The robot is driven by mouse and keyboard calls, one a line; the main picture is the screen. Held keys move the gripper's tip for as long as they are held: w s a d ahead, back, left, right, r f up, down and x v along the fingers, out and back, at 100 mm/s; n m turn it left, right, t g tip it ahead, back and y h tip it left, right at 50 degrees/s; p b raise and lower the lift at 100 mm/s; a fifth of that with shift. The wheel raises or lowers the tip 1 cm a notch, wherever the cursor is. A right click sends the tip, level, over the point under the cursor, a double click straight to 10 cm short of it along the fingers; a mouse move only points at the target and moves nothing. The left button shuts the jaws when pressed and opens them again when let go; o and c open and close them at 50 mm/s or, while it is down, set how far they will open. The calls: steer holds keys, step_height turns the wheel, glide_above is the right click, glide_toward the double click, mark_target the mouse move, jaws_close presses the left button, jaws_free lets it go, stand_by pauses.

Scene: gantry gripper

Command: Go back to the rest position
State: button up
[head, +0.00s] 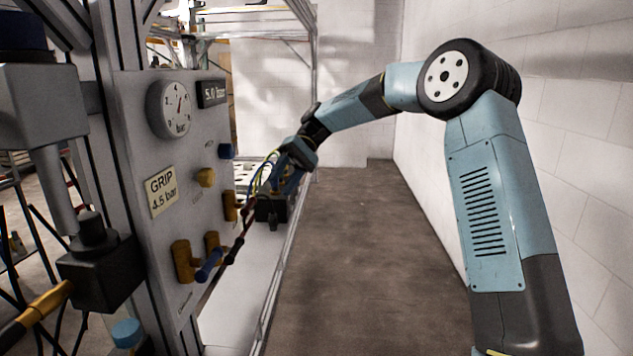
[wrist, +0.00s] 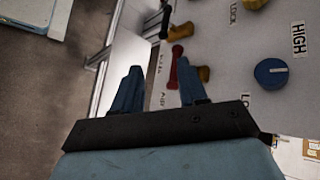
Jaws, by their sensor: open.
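My gripper (head: 276,182) is in front of the grey control panel (head: 203,130), with my arm reaching in from the right in the head view. In the wrist view, its two blue fingers (wrist: 159,66) stand apart with nothing held between them. A red lever (wrist: 175,66) on the panel shows beyond the fingers; I cannot tell how far it is from them. A blue-handled lever (head: 209,265) sits low on the panel in the head view. The fingertips are hard to make out in the head view against the cables and dark parts.
The panel bears a gauge (head: 174,108), a "GRIP 4.5 bar" label (head: 161,191) and yellow fittings (head: 183,261). A blue knob (wrist: 271,73) is beside the "HIGH" label (wrist: 298,38). Metal framing stands behind. Open floor (head: 350,260) lies between the frame and the right wall (head: 560,120).

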steer(key=s+d+m+t+h, duration=0.5)
steer(key=s+d+t, duration=1)
steer(key=s+d, duration=1.5)
steer(key=shift+d+r+m+h, duration=0.4)
steer(key=shift+d+m, duration=0.4)
steer(key=shift+m, duration=0.2)
